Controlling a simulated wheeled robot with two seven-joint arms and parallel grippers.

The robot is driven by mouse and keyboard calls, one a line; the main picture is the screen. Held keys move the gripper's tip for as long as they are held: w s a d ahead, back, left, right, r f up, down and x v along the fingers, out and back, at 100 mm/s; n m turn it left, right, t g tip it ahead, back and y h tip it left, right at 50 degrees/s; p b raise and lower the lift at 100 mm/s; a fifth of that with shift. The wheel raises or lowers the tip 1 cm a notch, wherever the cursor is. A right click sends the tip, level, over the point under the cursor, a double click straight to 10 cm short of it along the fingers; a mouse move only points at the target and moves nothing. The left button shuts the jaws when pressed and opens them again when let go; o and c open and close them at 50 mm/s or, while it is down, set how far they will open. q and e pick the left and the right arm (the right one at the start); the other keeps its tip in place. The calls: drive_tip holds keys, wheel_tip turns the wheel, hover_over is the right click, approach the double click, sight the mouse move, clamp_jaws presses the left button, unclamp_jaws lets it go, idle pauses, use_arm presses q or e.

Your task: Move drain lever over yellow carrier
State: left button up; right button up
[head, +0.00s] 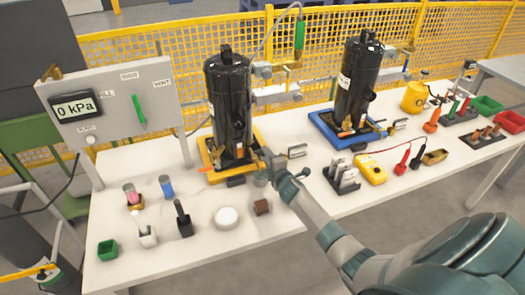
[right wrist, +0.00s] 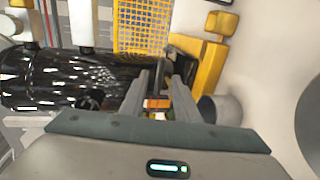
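The yellow carrier (head: 262,137) lies on the table under a black upright compressor (head: 230,95). In the right wrist view, part of the yellow carrier (right wrist: 212,65) shows at upper right. An orange lever (head: 207,168) sticks out at the carrier's front left; I take it as the drain lever. My right gripper (head: 266,160) is at the carrier's front right corner, close to the compressor's base. In the right wrist view its fingers (right wrist: 167,80) stand apart, with a small orange part (right wrist: 157,103) showing between them. I see no contact there. My left gripper is not in view.
A blue carrier (head: 325,131) with a second compressor (head: 357,85) stands to the right. A gauge panel (head: 115,100) stands at left. The table's front edge is mostly bare.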

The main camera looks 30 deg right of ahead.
drive_tip(key=shift+x, duration=2.35)
clamp_jaws()
